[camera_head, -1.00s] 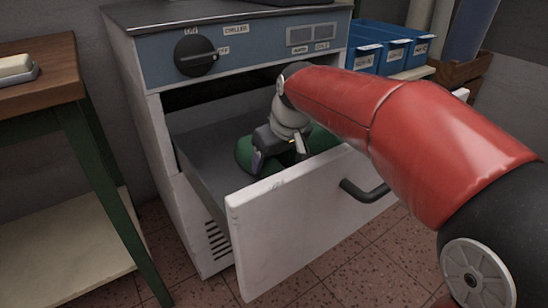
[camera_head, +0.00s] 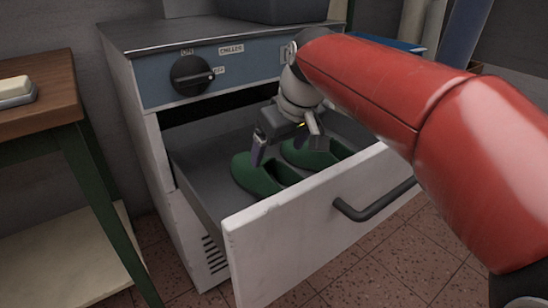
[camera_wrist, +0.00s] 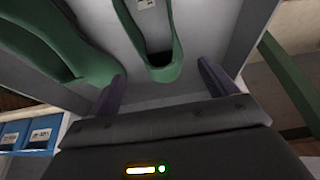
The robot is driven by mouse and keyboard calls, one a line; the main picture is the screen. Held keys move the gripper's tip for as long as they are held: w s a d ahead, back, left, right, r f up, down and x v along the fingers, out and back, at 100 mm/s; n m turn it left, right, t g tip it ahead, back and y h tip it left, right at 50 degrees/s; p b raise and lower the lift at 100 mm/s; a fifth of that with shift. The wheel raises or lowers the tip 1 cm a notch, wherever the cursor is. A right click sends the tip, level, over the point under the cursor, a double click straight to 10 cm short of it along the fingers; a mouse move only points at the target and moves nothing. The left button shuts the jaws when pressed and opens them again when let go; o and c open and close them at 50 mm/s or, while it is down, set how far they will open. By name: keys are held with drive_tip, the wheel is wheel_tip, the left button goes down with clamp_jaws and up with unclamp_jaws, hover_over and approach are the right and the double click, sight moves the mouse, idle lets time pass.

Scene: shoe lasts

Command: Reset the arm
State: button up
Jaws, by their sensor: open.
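My gripper (camera_head: 287,150) is open and empty, pointing down above the open drawer (camera_head: 205,165) of the chiller cabinet. Its two fingers also show in the wrist view (camera_wrist: 160,90), apart, with nothing between them. Two green shoe lasts lie side by side in the drawer: one at the left (camera_head: 255,176) and one at the right (camera_head: 318,153), partly behind my gripper. Both lasts also show in the wrist view, one near the top middle (camera_wrist: 150,45) and one at the left (camera_wrist: 75,50).
The drawer's white front (camera_head: 310,215) with its dark handle (camera_head: 375,203) stands out into the room. A wooden table (camera_head: 45,90) with a green frame is at the left. A dial (camera_head: 191,75) is on the cabinet front. Blue bins (camera_wrist: 30,135) show in the wrist view.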

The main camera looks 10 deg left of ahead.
drive_tip(key=shift+v, duration=1.1)
